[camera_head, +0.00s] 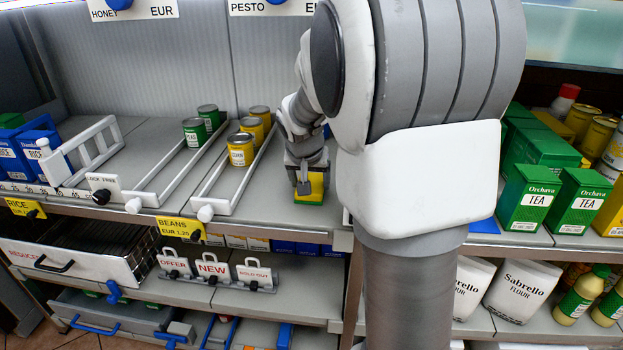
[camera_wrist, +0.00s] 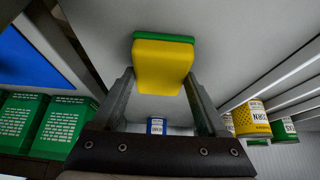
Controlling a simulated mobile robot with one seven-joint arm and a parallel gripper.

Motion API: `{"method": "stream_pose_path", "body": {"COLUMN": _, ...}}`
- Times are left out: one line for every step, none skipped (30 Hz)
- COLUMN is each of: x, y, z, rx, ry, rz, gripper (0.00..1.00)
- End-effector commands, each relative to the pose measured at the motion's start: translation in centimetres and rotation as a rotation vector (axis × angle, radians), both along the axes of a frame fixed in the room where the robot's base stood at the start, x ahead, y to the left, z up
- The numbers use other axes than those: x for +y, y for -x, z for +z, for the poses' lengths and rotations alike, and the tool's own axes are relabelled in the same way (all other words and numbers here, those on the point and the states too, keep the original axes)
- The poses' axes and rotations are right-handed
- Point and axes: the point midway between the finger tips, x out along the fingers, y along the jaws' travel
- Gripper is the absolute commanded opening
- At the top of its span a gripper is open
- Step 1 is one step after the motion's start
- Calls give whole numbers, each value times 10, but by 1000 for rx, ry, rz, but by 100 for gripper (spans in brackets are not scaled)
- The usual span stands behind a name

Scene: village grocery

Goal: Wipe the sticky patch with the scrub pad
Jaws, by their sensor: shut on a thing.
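The scrub pad (camera_head: 317,184) is a yellow block with a green layer. My gripper (camera_head: 307,180) is shut on it, low over the grey shelf (camera_head: 275,180) near its front edge, to the right of the yellow cans. I cannot tell whether the pad touches the shelf. In the wrist view, the scrub pad (camera_wrist: 163,67) sits between the two fingers of my gripper (camera_wrist: 160,88), with its green side away from the camera. I see no sticky patch in either view; my arm and the pad hide part of the shelf.
White dividers stand left of my gripper, with yellow cans (camera_head: 241,149) and green cans (camera_head: 195,132) in their lanes. Green tea boxes (camera_head: 528,198) stand to the right, beyond my arm. A blue item (camera_head: 485,226) lies at the shelf front. Bare shelf surrounds the pad.

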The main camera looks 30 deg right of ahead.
Motion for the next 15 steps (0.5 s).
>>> {"method": "stream_pose_path", "body": {"x": 3, "y": 4, "z": -2, "rx": 0, "ry": 0, "rz": 2, "gripper": 32}}
{"method": "stream_pose_path", "body": {"x": 4, "y": 5, "z": -1, "rx": -1, "ry": 0, "rz": 1, "gripper": 32}}
{"method": "stream_pose_path", "body": {"x": 6, "y": 7, "z": -1, "rx": -1, "ry": 0, "rz": 1, "gripper": 32}}
{"method": "stream_pose_path", "body": {"x": 6, "y": 9, "z": 0, "rx": -1, "ry": 0, "rz": 1, "gripper": 32}}
{"method": "stream_pose_path", "body": {"x": 7, "y": 10, "z": 0, "rx": -1, "ry": 0, "rz": 0, "gripper": 32}}
{"method": "stream_pose_path", "body": {"x": 7, "y": 11, "z": 0, "rx": -1, "ry": 0, "rz": 0, "gripper": 32}}
{"method": "stream_pose_path", "body": {"x": 8, "y": 11, "z": 1, "rx": -2, "ry": 0, "rz": 0, "gripper": 32}}
{"method": "stream_pose_path", "body": {"x": 8, "y": 11, "z": 1, "rx": -2, "ry": 0, "rz": 0, "gripper": 32}}
{"method": "stream_pose_path", "body": {"x": 9, "y": 12, "z": 1, "rx": -2, "ry": 0, "rz": 0, "gripper": 32}}
{"method": "stream_pose_path", "body": {"x": 9, "y": 13, "z": 1, "rx": -3, "ry": 0, "rz": 1, "gripper": 32}}
{"method": "stream_pose_path", "body": {"x": 11, "y": 15, "z": 1, "rx": -4, "ry": 1, "rz": 2, "gripper": 32}}
{"method": "stream_pose_path", "body": {"x": 12, "y": 17, "z": 1, "rx": -4, "ry": 2, "rz": 3, "gripper": 32}}
{"method": "stream_pose_path", "body": {"x": 14, "y": 19, "z": 0, "rx": -3, "ry": 1, "rz": 3, "gripper": 32}}
{"method": "stream_pose_path", "body": {"x": 16, "y": 22, "z": 0, "rx": -3, "ry": 1, "rz": 3, "gripper": 32}}
{"method": "stream_pose_path", "body": {"x": 18, "y": 25, "z": 0, "rx": -4, "ry": 0, "rz": 2, "gripper": 32}}
